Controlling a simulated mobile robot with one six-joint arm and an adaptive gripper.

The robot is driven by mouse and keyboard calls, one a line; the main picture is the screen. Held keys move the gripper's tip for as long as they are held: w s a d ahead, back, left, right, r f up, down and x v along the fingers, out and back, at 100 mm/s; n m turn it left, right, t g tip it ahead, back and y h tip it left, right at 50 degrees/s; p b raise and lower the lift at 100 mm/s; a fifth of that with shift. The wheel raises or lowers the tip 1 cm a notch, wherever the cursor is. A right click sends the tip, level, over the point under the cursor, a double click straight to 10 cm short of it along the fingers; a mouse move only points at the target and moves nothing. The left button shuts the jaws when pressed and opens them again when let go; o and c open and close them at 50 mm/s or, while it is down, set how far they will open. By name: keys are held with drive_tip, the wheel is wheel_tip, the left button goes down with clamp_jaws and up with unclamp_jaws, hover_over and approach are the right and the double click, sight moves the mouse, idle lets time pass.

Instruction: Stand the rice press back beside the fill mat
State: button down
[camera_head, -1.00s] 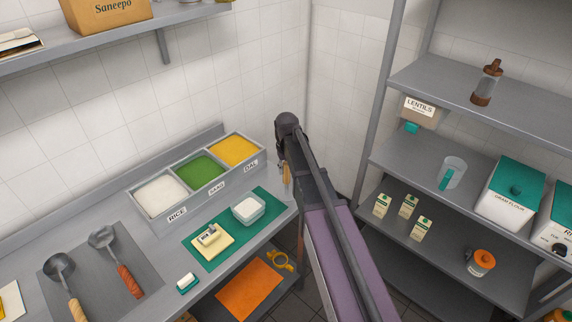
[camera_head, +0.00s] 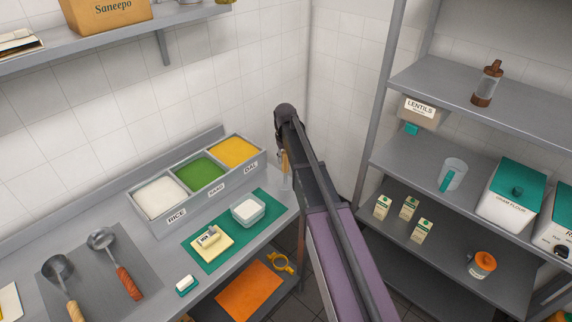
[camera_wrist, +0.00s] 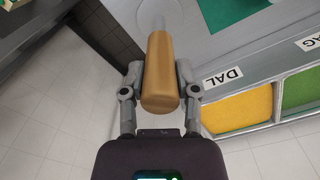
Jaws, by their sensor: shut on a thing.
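The rice press shows in the wrist view as a tan wooden handle (camera_wrist: 162,70) with a pale grey shaft at its far end. My gripper (camera_wrist: 158,85) is shut on this handle, one finger on each side. In the head view the handle (camera_head: 284,162) is a small tan strip beside my arm, near the table's right end; its lower end is hard to make out. The green fill mat (camera_head: 212,262) lies on the table, left of and nearer than the press. In the wrist view a corner of green (camera_wrist: 235,12) shows at the top.
Two ladles (camera_head: 103,240) lie at left. Steel shelves (camera_head: 480,100) stand at right.

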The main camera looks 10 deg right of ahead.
sight(285, 164)
drive_tip(key=shift+w+f, duration=0.3)
drive_tip(key=shift+w, duration=0.1)
drive_tip(key=shift+f+b, duration=1.5)
drive_tip(key=shift+b, duration=0.25)
drive_tip(key=shift+f, duration=0.15)
drive_tip(key=shift+c, duration=1.8)
unclamp_jaws()
drive_tip(key=shift+s, duration=0.1)
drive_tip(key=shift+r, duration=0.2)
wheel_tip(285, 164, up, 12)
drive_tip(key=p, duration=1.2)
